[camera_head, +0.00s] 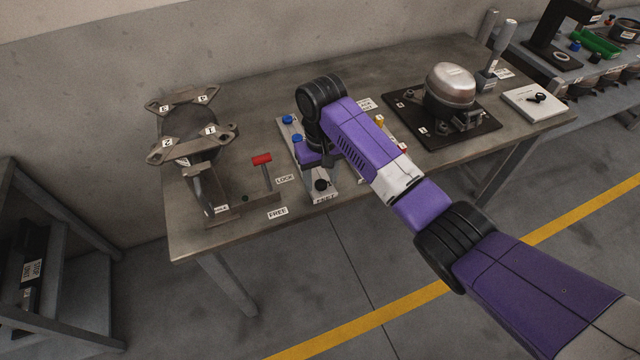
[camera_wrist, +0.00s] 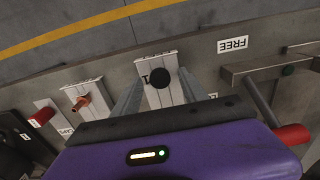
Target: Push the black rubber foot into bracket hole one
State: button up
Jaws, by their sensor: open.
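The black rubber foot (camera_head: 321,185) is on a pale grooved plate (camera_wrist: 147,66) near the table's front edge. In the wrist view the foot (camera_wrist: 160,78) shows as a round black top between my fingertips. My gripper (camera_wrist: 161,76) is open, with one finger on each side of the foot; I cannot tell whether they touch it. In the head view my gripper (camera_head: 327,162) is over the plates, partly hidden by my arm. The bracket (camera_head: 190,145) is on a stand at the table's left, with label 1 (camera_head: 210,131) at its right end.
A red-handled lever (camera_head: 262,160) stands between the bracket stand and the plates, near LOCK and FREE labels. Other plates with blue, yellow and red parts lie around my gripper. A compressor (camera_head: 451,84) on a black base is at the right.

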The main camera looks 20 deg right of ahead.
aim_at(321, 183)
dwell(0.4)
grip_shut()
dwell(1.4)
jog(key=shift+r+p, duration=3)
jog(key=shift+p, duration=0.05)
